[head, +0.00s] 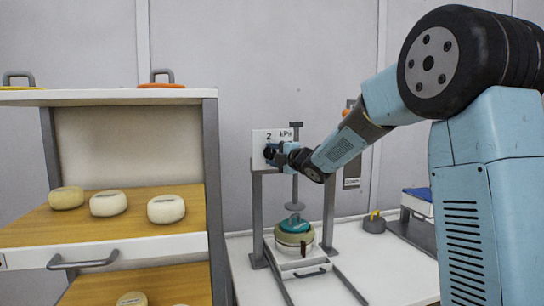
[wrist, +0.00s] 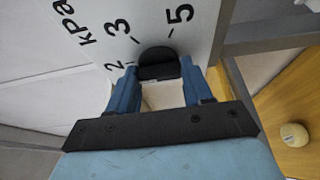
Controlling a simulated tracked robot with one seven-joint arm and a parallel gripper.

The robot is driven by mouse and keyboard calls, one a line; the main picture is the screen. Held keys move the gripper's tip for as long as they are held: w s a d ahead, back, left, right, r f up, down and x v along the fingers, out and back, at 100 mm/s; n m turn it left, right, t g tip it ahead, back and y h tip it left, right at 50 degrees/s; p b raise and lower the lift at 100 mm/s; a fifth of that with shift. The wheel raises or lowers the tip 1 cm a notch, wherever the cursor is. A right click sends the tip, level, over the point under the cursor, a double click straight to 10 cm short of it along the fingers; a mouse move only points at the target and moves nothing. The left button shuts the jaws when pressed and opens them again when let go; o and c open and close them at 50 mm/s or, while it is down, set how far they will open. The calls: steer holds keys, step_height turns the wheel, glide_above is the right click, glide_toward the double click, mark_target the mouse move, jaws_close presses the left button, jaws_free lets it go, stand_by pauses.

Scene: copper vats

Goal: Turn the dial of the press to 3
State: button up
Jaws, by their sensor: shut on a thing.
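The press has a white dial panel (head: 260,136) on a grey frame (head: 329,208). The head view shows "2" and "kPa" on it; the rest of the scale is hidden by my gripper (head: 275,153). The wrist view shows the panel (wrist: 150,15) turned, with marks 2, 3 and 5 around the black dial (wrist: 158,60). My gripper (wrist: 158,74) is shut on the dial, a blue finger on each side. Which mark the dial points to I cannot tell. A plate hangs on the press screw above a teal-lidded round mould (head: 294,233).
A shelf unit with a grey post (head: 212,190) stands left of the press, with several pale cheeses (head: 166,209) on wooden boards. A grey weight (head: 374,222) and a blue-topped box (head: 418,201) are at right. The white bench (head: 395,265) has free room in front.

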steer(key=shift+f+m, duration=0.25)
steer(key=shift+m, duration=0.05)
steer(key=shift+d+f+m, duration=0.1)
steer(key=shift+m, duration=0.4)
steer(key=m+t, duration=0.1)
steer(key=m, duration=0.2)
steer(key=shift+f+m+t+y, duration=0.15)
steer(key=shift+m+t+y, duration=0.15)
steer(key=shift+m+t, duration=0.1)
steer(key=m+t, duration=0.2)
steer(key=m, duration=0.2)
steer(key=shift+f+m, duration=0.1)
steer(key=shift+m, duration=0.3)
steer(key=shift+m+t+h, duration=0.5)
steer(key=shift+m+h, duration=0.2)
steer(key=shift+m, duration=1.1)
steer(key=o, duration=1.1)
steer(key=shift+r, duration=0.2)
steer(key=shift+c, duration=0.2)
